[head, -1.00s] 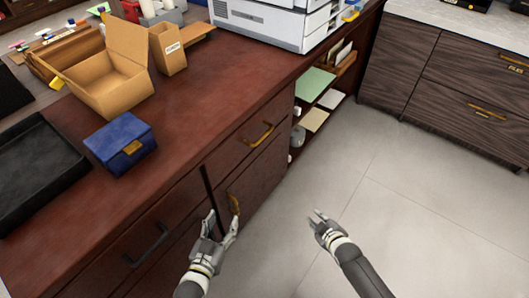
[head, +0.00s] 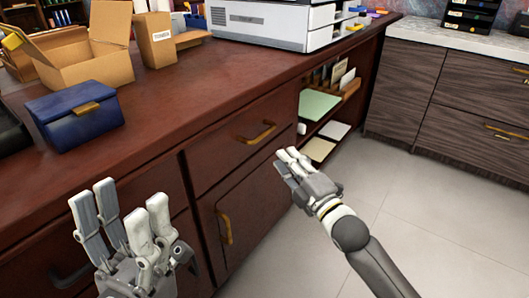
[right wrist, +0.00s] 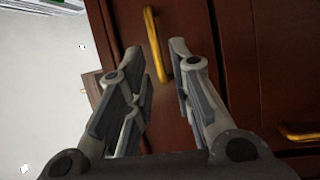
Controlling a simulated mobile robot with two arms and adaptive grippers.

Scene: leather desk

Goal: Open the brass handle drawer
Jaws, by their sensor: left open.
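The drawer (head: 232,142) with a brass handle (head: 257,133) is in the upper part of the dark red wooden desk front and looks shut. My right gripper (head: 287,160) is in front of it, to the right of and below the handle in the head view. In the right wrist view, the right gripper (right wrist: 155,48) is open and empty. A brass handle (right wrist: 153,35) shows upright between its fingertips, apparently just beyond them. My left gripper (head: 126,202) is open and empty, raised at the lower left before the desk.
A lower front has a second, upright brass handle (head: 226,229); a dark handle (head: 70,277) is at left. On the desk stand a blue box (head: 75,115), an open cardboard box (head: 85,72) and a printer (head: 270,25). Open shelves (head: 322,110) lie right; floor beyond is clear.

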